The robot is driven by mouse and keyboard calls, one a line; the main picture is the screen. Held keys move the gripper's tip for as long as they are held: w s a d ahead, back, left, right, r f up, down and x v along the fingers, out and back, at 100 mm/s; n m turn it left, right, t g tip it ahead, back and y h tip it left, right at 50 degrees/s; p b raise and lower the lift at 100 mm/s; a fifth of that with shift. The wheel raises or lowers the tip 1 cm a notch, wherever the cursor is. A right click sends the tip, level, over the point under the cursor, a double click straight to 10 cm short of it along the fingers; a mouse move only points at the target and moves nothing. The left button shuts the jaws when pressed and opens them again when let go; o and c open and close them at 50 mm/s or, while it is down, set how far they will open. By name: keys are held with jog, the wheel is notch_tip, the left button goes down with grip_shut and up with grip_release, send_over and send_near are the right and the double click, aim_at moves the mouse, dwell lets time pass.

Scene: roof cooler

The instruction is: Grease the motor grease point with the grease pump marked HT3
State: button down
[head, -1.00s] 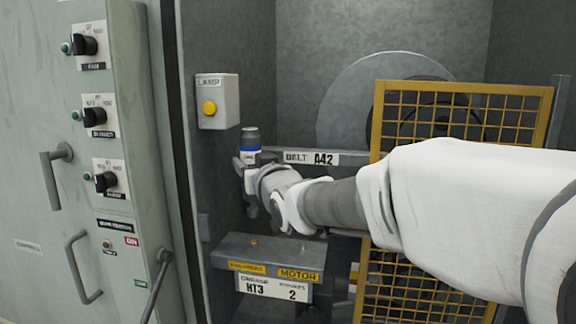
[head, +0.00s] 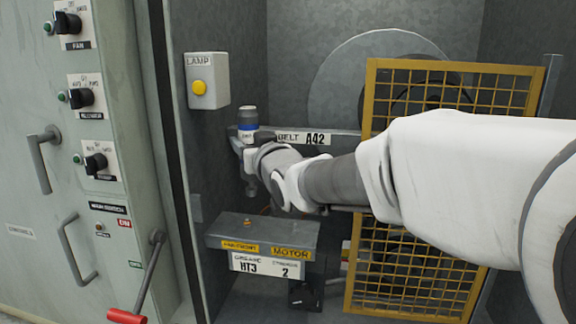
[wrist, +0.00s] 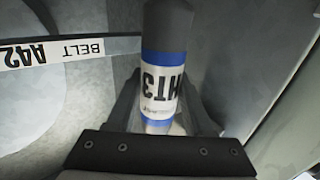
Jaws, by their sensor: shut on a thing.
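The grease pump (wrist: 164,85), a cylinder with a grey body, blue bands and a white label reading HT3, is upside down in the wrist view. My gripper (wrist: 161,100) is shut on it, one finger on each side. In the head view the pump (head: 248,122) shows its grey and blue top above my gripper (head: 246,158), left of the belt label. Below stands a grey box (head: 262,228) with a yellow MOTOR label (head: 291,254) on its front right. A small orange-brown fitting (head: 247,222) shows on its top left. I cannot make out the motor grease point itself.
A plate (head: 266,266) on the box reads grease HT3 and 2. A yellow mesh guard (head: 400,270) stands right of it. A lamp box (head: 207,82) is on the left wall. The cabinet (head: 40,190) at left has knobs, handles and a red-gripped lever (head: 127,316).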

jog(key=s+d+r+p, duration=0.15)
jog(key=d+p, duration=0.25)
jog(key=d, duration=0.6)
notch_tip(320, 180, down, 7)
jog(key=b, duration=0.5)
jog(key=shift+a, duration=0.25)
jog(key=shift+s+f+b, duration=0.1)
jog(key=shift+f+b, duration=0.9)
jog(key=shift+b, duration=0.35)
dwell(0.5)
jog(key=shift+f+b, duration=0.55)
jog(key=shift+f, duration=0.15)
jog(key=shift+r, duration=0.2)
jog(key=shift+r+p, duration=0.55)
jog(key=shift+f+b, duration=0.45)
dwell(0.3)
notch_tip(320, 180, up, 8)
jog(key=p, duration=0.6)
jog(key=shift+r, duration=0.15)
dwell(0.5)
